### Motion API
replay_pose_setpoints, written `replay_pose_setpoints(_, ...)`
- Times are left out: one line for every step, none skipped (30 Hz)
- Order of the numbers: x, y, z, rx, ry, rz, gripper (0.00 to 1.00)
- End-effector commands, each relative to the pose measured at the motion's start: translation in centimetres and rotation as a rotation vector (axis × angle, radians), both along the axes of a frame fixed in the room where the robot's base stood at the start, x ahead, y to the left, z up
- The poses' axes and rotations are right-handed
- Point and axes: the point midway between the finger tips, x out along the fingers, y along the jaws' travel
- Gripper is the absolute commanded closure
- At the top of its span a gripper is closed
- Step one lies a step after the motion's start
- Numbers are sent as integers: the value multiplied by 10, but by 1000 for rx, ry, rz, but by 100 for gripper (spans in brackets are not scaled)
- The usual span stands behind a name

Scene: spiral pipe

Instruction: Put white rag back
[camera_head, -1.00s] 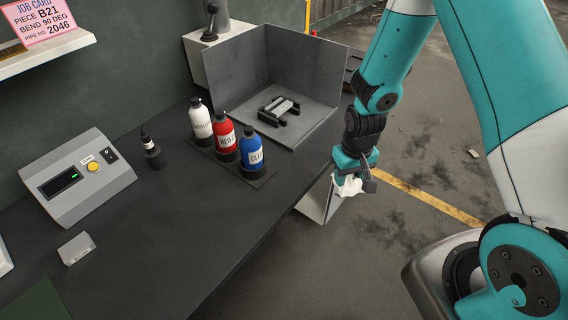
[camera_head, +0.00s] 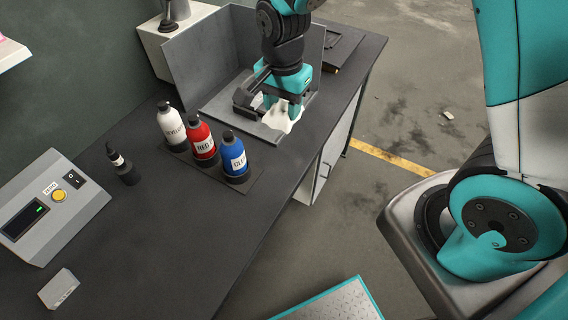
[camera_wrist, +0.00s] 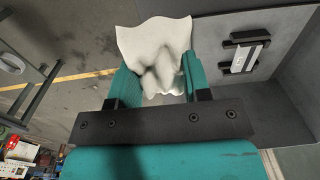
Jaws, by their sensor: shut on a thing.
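The white rag (camera_head: 283,115) is held in my gripper (camera_head: 277,101) and hangs below the fingers, over the floor of the grey tray-like booth (camera_head: 205,58) on the bench. In the wrist view the rag (camera_wrist: 157,45) spreads out crumpled between and beyond the teal fingers of my gripper (camera_wrist: 157,85). The fingers are shut on it. I cannot tell whether the rag's lower edge touches the booth floor. A dark bracket with a light bar (camera_wrist: 243,58) lies on the booth floor, apart from the rag.
White, red (camera_head: 202,140) and blue (camera_head: 234,157) bottles stand on a dark mat in front of the booth. A small dark bottle (camera_head: 123,165) and a grey control box (camera_head: 50,208) stand left. The near bench top (camera_head: 180,250) is mostly clear.

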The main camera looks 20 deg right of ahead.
Motion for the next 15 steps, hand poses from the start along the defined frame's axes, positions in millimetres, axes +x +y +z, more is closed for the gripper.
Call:
replay_pose_setpoints(-1, 0, -8, -2, 7, -5, 78)
replay_pose_setpoints(-2, 0, -15, -3, 9, -7, 78)
replay_pose_setpoints(-3, -1, -25, -3, 11, -7, 78)
replay_pose_setpoints(-2, -1, -33, -4, 12, -7, 78)
replay_pose_setpoints(-2, -2, -42, -3, 13, -7, 78)
replay_pose_setpoints(-3, -2, -53, -3, 13, -7, 78)
replay_pose_setpoints(-2, -2, -62, -3, 11, -7, 78)
replay_pose_setpoints(-2, -2, -70, -3, 10, -7, 78)
replay_pose_setpoints(-3, -2, -81, -3, 10, -7, 78)
replay_pose_setpoints(-2, -2, -89, -3, 9, -6, 78)
replay_pose_setpoints(-2, -2, -97, -3, 10, -6, 78)
replay_pose_setpoints(-3, -2, -108, -3, 10, -6, 78)
replay_pose_setpoints(-2, -2, -115, -2, 8, -6, 78)
replay_pose_setpoints(-2, -2, -122, -2, 8, -6, 78)
replay_pose_setpoints(-2, -2, -130, -2, 7, -6, 78)
